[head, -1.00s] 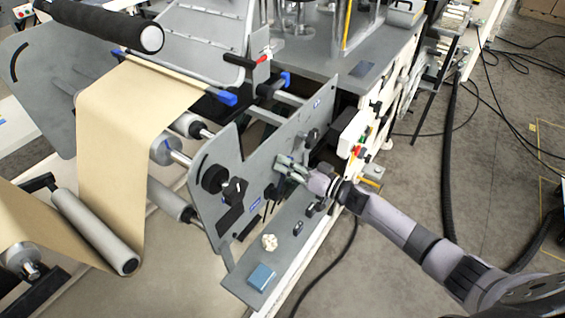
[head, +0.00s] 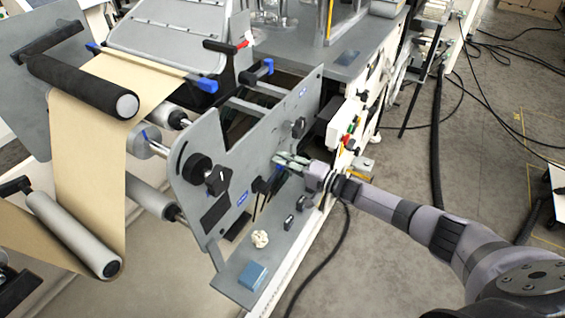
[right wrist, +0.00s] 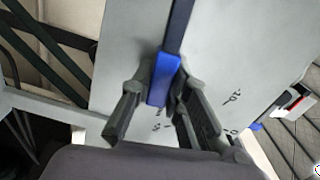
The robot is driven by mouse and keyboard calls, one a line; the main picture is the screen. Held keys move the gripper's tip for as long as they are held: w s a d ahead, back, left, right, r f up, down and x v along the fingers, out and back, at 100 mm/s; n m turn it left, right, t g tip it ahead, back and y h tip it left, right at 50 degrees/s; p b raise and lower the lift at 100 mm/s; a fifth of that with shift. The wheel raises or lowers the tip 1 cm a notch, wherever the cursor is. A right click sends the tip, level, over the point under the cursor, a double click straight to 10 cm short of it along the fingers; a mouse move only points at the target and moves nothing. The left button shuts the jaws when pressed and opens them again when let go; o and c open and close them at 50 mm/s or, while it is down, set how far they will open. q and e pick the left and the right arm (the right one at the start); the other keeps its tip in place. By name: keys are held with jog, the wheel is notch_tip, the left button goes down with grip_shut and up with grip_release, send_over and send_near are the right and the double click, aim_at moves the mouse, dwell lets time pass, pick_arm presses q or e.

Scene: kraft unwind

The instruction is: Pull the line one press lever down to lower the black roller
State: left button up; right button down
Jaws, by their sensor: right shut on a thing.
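The press lever shows in the right wrist view as a dark bar with a blue grip (right wrist: 163,80). My right gripper (right wrist: 160,115) has its fingers on both sides of this grip and is shut on it. In the head view my right gripper (head: 288,161) is at the grey side plate (head: 240,150), and a bit of the blue grip (head: 280,168) shows beside the fingers. The black roller (head: 80,84) lies across the brown paper web (head: 95,160) at the left and appears to touch it. My left gripper is not in view.
A black knob (head: 218,180) and other black fittings stick out of the side plate. A blue box (head: 252,275) and a crumpled pale lump (head: 260,239) lie on the ledge below. A control box with buttons (head: 347,130) stands right of my gripper. Cables cross the floor at right.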

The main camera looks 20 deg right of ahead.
jog(key=shift+d+f+m+b, duration=0.1)
jog(key=shift+f+m+b, duration=0.4)
jog(key=shift+f+m, duration=0.4)
jog(key=c, duration=1.5)
grip_release()
jog(key=v, duration=1.2)
